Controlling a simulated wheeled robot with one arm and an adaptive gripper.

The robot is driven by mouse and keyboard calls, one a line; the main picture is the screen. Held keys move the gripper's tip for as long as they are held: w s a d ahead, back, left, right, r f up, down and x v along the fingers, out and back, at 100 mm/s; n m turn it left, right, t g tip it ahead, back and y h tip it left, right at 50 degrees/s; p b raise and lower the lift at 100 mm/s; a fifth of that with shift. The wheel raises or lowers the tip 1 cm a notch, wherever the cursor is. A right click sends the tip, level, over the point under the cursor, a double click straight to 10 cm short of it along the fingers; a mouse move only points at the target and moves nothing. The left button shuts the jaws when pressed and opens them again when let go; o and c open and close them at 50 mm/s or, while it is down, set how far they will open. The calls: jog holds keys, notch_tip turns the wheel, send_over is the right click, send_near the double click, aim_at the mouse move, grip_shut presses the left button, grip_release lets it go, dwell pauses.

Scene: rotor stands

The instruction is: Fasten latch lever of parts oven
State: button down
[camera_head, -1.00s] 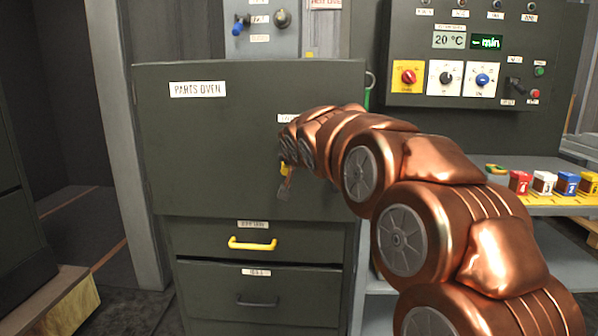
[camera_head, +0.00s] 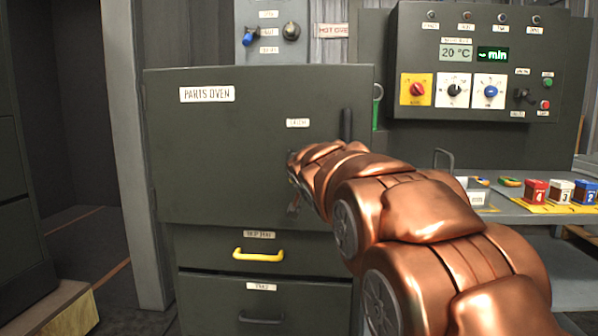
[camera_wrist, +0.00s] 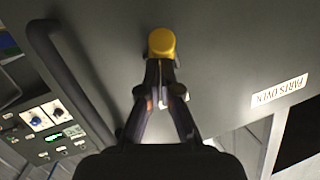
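The parts oven (camera_head: 225,145) has a dark green door with a white "PARTS OVEN" label, which also shows upside down in the wrist view (camera_wrist: 280,90). The door looks shut or nearly so; I cannot tell whether it is fully seated. The latch lever's yellow end (camera_wrist: 162,42) shows in the wrist view at my fingertips. My gripper (camera_wrist: 161,68) has its two fingers drawn together at the yellow end, apparently shut on it. In the head view my gripper (camera_head: 293,190) is at the door's right half, and my arm hides most of the lever.
A black vertical handle (camera_head: 346,125) stands on the door's right side. Below is a drawer with a yellow handle (camera_head: 258,255). To the right are a control panel (camera_head: 475,60) and a shelf with coloured blocks (camera_head: 560,190).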

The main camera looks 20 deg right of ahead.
jog(key=shift+f, duration=0.15)
jog(key=s+a+r+p, duration=0.2)
jog(key=s+r, duration=0.4)
jog(key=s, duration=0.5)
jog(key=shift+s+r+p, duration=0.15)
jog(key=shift+s+p, duration=0.1)
jog(key=shift+p, duration=0.6)
jog(key=shift+s+p, duration=0.1)
jog(key=shift+p, duration=0.3)
